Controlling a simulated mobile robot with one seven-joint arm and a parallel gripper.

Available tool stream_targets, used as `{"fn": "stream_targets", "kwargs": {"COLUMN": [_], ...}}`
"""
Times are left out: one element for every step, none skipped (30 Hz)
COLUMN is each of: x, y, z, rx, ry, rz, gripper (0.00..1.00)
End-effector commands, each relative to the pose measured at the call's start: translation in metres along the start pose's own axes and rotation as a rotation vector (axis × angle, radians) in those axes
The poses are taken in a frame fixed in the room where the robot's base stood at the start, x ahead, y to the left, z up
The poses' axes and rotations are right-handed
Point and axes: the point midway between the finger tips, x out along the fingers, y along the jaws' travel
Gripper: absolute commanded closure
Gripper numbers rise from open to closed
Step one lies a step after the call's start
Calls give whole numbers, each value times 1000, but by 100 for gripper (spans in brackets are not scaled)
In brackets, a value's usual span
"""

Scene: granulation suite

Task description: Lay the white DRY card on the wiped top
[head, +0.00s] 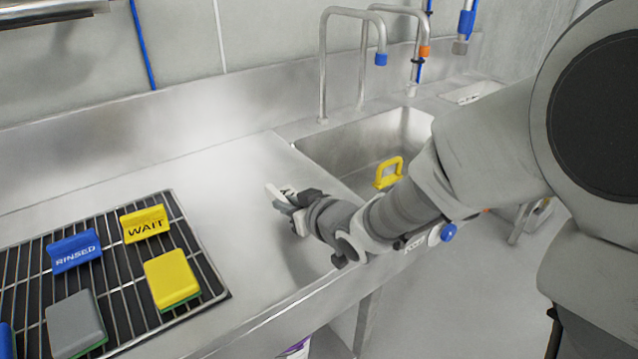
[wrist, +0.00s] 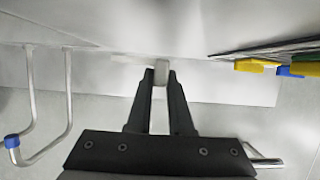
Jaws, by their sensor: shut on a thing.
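My gripper (head: 282,199) is shut on a small white piece, which looks like the white DRY card (head: 271,190). Its lettering cannot be read. In the wrist view the card (wrist: 161,75) shows pale between my two dark fingertips (wrist: 160,80), mostly blending into the bright steel. My gripper is over the bare steel top (head: 225,170), between the black rack and the sink. I cannot tell whether the card touches the top.
A black wire rack (head: 120,275) at left holds a blue RINSED card (head: 74,252), a yellow WAIT card (head: 145,225), a yellow sponge (head: 171,279) and a grey sponge (head: 75,325). The sink (head: 345,150) holds a yellow handled thing (head: 388,174). Tall taps stand behind it.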

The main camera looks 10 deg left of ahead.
Motion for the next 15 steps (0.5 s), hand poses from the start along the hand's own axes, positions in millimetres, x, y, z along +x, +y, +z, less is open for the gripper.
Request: {"fn": "stream_targets", "kwargs": {"x": [2, 3, 5, 6, 8, 10, 12, 14, 16, 17, 17, 17, 17, 17, 16], "y": [0, 0, 0, 0, 0, -1, -1, 0, 0, 0, 0, 0, 0, 0, 0], "z": [1, 3, 7, 10, 15, 22, 26, 30, 35, 38, 38, 38, 37, 37, 37], "rx": [0, 0, 1, 1, 2, 1, 1, 1, 2, 2, 1, 0, 0, 0, 0], "ry": [0, 0, 0, 0, -1, -2, -3, -2, -2, -2, -1, 0, 1, 1, 1], "rz": [0, 0, -1, -1, -2, -2, -2, -2, -1, -1, 0, 0, 0, 0, 0], "gripper": [100, 100, 100, 100, 100, 100, 100, 100, 100, 100, 100, 100, 100, 100, 100]}}
